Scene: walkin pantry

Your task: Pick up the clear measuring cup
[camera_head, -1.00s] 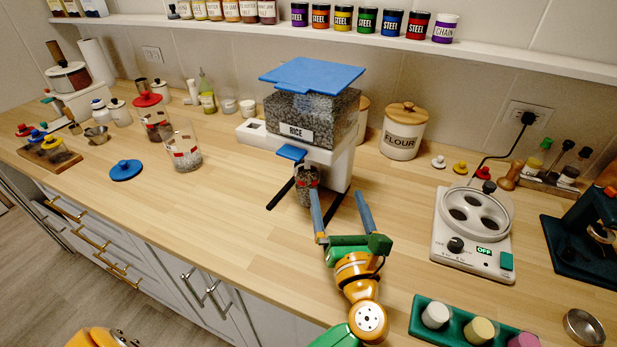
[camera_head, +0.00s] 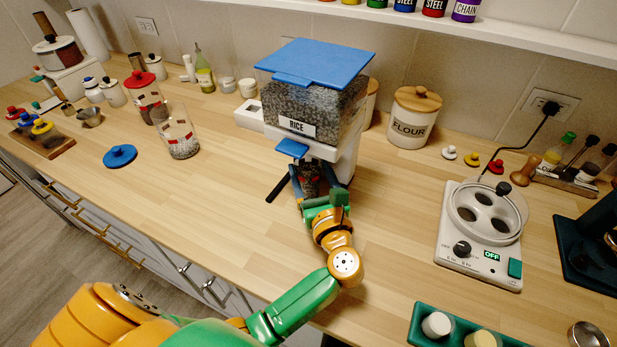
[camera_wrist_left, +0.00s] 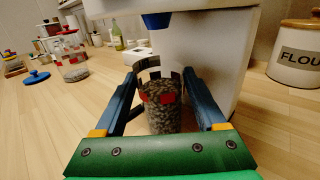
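The clear measuring cup (camera_head: 309,180) stands under the spout of the rice dispenser (camera_head: 315,100). It has red marks and holds dark speckled grains, as the left wrist view (camera_wrist_left: 163,112) shows. My left gripper (camera_head: 307,182) is low at the counter, with one blue finger on each side of the cup. In the left wrist view its fingers (camera_wrist_left: 160,92) are spread, and a gap shows between the left finger and the cup. In the head view the gripper hides the cup's lower part. My right gripper is not in view.
The dispenser's blue lever (camera_head: 292,149) is just above the cup. The flour canister (camera_head: 411,122) stands to the right, and a white heating unit (camera_head: 481,232) farther right. A clear jar (camera_head: 181,140) and blue lid (camera_head: 120,156) are left. The counter between is clear.

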